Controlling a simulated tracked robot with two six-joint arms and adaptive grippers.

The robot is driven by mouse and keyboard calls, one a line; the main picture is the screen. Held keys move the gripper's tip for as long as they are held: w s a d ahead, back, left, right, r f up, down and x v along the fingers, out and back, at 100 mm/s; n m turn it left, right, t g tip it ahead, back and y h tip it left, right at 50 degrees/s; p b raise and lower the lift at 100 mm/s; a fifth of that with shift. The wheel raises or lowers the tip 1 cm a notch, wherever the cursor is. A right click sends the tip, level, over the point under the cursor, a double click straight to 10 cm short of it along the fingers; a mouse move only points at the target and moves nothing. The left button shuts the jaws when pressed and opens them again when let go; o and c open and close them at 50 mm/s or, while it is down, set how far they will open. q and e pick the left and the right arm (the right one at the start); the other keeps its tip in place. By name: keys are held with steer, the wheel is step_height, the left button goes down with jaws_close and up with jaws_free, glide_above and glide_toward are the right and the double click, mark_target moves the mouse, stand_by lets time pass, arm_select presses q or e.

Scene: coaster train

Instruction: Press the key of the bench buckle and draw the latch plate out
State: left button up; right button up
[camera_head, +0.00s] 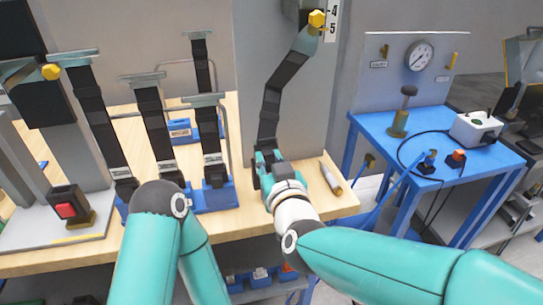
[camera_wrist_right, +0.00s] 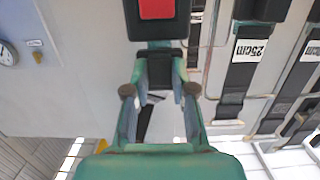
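My right gripper (camera_head: 266,160) is at the lower end of the black strap (camera_head: 283,88) that hangs from the upright panel. In the right wrist view its fingers (camera_wrist_right: 158,72) close from both sides on a dark latch plate (camera_wrist_right: 158,66). A black buckle with a red key (camera_wrist_right: 157,9) lies directly beyond the latch plate; I cannot tell whether the plate is seated in it. In the head view this buckle is hidden behind my right gripper. My left arm reaches over the bench front, but its gripper is not visible.
Several strap stands (camera_head: 160,125) fill the bench's left part. Another black buckle with a red key (camera_head: 66,210) stands on a grey plate at far left. A pale cylinder (camera_head: 331,179) lies right of my right gripper. A blue table (camera_head: 440,120) stands at right.

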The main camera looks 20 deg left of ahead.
mark_target(265, 132)
jaws_close()
steer(key=shift+r, duration=0.15)
steer(key=shift+s+r+p, duration=0.1)
steer(key=shift+r+p, duration=2)
steer(key=shift+r, duration=0.25)
steer(key=w+d+b, duration=0.4)
steer(key=w+d, duration=0.1)
steer(key=d, duration=0.2)
steer(key=shift+f+b, duration=0.1)
steer(key=shift+b, duration=0.2)
stand_by(0.7)
